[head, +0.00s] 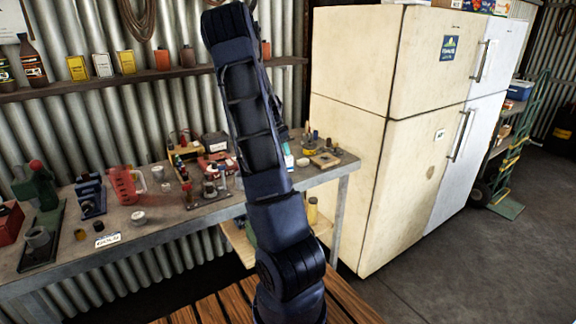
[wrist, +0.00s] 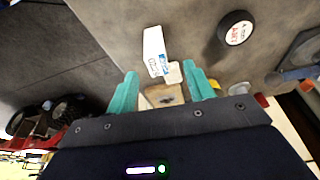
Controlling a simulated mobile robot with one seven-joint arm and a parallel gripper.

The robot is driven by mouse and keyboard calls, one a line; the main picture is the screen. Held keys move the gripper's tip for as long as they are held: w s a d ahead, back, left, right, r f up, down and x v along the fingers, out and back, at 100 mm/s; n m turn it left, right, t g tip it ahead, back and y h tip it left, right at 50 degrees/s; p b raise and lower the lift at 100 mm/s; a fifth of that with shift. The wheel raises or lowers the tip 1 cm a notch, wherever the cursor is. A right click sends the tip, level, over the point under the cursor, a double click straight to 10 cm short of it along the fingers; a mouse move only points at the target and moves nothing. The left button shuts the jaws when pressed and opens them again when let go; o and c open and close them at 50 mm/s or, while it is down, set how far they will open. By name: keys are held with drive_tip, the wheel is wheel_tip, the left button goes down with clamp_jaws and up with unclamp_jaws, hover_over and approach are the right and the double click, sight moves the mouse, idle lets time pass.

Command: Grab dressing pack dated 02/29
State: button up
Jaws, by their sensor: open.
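In the wrist view, a small white pack (wrist: 153,45) with a blue mark and dark print lies on the grey bench top, just beyond my fingertips. Its print is too small to read as a date. My gripper (wrist: 162,80) is open, its two teal fingers apart and pointing toward the pack. A pale block (wrist: 174,73) and a tan piece with a dark spot (wrist: 162,96) show between the fingers. A white and blue item (head: 288,158) shows just right of the arm there.
A black round item with a white and red label (wrist: 235,31) lies right of the pack. The workbench (head: 160,222) holds a red jug (head: 125,184), a white label card (head: 108,240) and several tools. A cream fridge (head: 385,130) stands right of the bench.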

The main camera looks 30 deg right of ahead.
drive_tip(key=x, duration=0.4)
drive_tip(key=shift+s+x, duration=0.15)
drive_tip(key=shift+x, duration=1.15)
drive_tip(key=shift+s+x, duration=0.15)
drive_tip(key=shift+x, duration=1.15)
drive_tip(key=shift+r, duration=0.1)
drive_tip(key=c, duration=1)
drive_tip(key=shift+r, duration=0.1)
drive_tip(key=shift+c, duration=0.2)
